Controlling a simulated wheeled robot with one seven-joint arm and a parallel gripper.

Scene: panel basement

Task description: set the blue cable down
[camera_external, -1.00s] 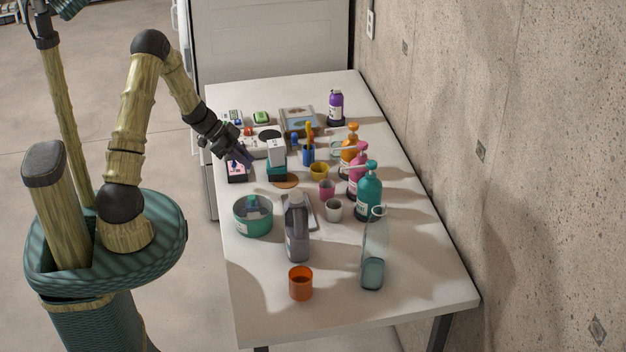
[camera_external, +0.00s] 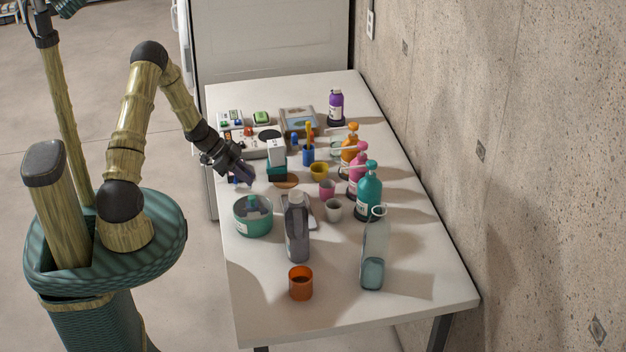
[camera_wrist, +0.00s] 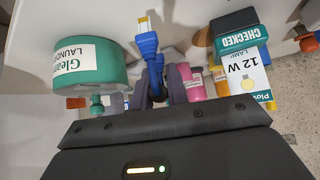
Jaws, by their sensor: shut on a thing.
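The blue cable (camera_wrist: 149,48) shows in the wrist view as a bent blue length with a pale yellow-tipped plug at its upper end. My gripper (camera_wrist: 160,86) is shut on it, with the cable between the dark fingers. In the external view my gripper (camera_external: 246,176) is over the left side of the white table (camera_external: 335,312), just behind the teal tub. The cable is hard to make out there. Whether it touches the table I cannot tell.
The teal tub (camera_external: 253,220) stands close in front of my gripper. A teal-and-white box (camera_external: 277,160) is to its right. The table's front left is clear.

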